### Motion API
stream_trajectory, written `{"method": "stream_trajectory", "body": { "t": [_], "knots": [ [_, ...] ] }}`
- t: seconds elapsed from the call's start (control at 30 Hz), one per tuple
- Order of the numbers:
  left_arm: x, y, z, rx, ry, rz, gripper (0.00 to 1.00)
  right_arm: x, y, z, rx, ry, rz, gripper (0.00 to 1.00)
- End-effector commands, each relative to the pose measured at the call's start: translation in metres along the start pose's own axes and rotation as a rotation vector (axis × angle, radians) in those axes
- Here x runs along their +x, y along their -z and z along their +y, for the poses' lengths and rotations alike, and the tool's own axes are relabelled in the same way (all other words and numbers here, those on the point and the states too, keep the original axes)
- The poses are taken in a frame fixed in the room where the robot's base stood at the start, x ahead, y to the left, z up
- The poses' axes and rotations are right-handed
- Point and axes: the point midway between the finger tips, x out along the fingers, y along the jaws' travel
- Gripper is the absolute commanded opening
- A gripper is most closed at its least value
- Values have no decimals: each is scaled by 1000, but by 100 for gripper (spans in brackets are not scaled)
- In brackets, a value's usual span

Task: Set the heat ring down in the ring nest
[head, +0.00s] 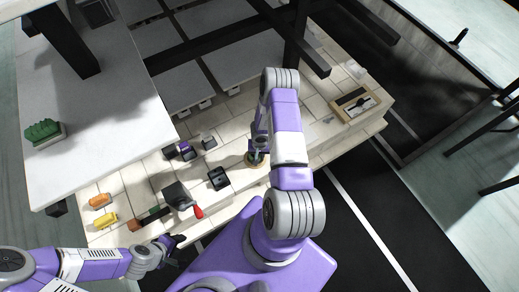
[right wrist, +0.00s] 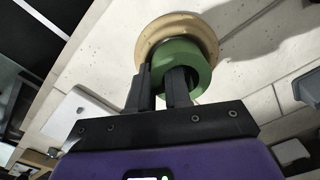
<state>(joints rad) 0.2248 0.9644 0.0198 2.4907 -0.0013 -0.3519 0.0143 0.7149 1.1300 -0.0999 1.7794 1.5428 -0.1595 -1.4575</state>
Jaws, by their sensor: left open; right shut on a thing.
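The green heat ring (right wrist: 190,62) is in the grasp of my right gripper (right wrist: 162,78) in the right wrist view. One dark finger is outside it and the other overlaps its open near face. Its far end is against or just above a round tan piece (right wrist: 150,42), which looks like the ring nest; I cannot tell whether they touch. In the head view the tan piece (head: 253,159) shows under my right gripper (head: 258,154), and the ring is mostly hidden there. My left gripper (head: 178,239) is open and empty near the ledge's front edge.
On the tiled ledge (head: 140,185) are a black tray (head: 218,178), a dark device with a red handle (head: 198,211), orange (head: 100,200) and yellow (head: 106,220) pieces. A wooden-framed tray (head: 355,103) is at right. A dark post stands behind my right arm.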

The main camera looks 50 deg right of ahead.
Motion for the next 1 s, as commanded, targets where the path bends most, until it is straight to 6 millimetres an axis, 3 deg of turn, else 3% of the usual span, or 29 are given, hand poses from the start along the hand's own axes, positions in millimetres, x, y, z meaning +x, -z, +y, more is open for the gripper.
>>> {"method": "stream_trajectory", "body": {
  "t": [0.1,0.13,0.3,0.63,1.0],
  "knots": [
    [0,0,0,0,0,0,43,0,0,0,0,0,0,0],
    [0,0,0,0,0,0,43,0,0,0,0,0,0,23],
    [0,0,0,0,0,0,43,0,0,0,0,0,0,48],
    [-2,0,1,0,0,0,43,-5,0,0,1,0,1,48],
    [-27,-1,10,0,0,0,43,-64,1,0,2,1,2,48]
  ]
}}
